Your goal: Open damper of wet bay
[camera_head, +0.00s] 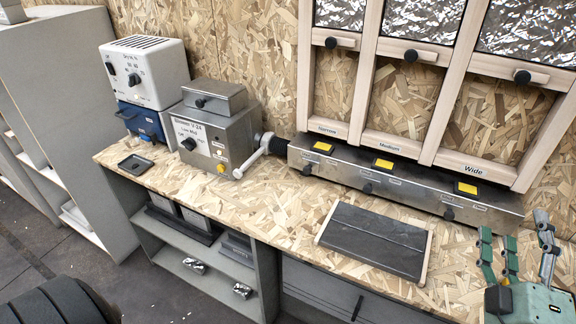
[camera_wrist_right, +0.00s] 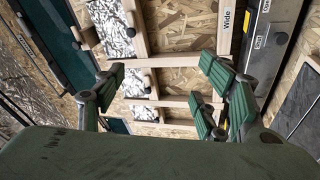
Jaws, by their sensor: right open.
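A long metal duct box (camera_head: 400,186) lies at the back of the bench under three wooden-framed bays marked Narrow, Medium and Wide. Its front carries black knobs, left (camera_head: 308,169), middle (camera_head: 368,188) and right (camera_head: 449,213); small plates beside them are too small to read, so I cannot tell which bay is wet. Yellow-topped blocks sit on it. My right gripper (camera_head: 517,250) is open and empty at the lower right, near the box's right end. In the right wrist view its fingers (camera_wrist_right: 165,90) are spread, with the Wide bay beyond. My left gripper is not in view.
A grey heater-like box (camera_head: 225,135) with a pipe and light handle (camera_head: 252,160) joins the duct's left end. A white box (camera_head: 145,70) stands farther left. A dark slab (camera_head: 375,242) lies on the bench in front of the duct. The bench's front left is mostly clear.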

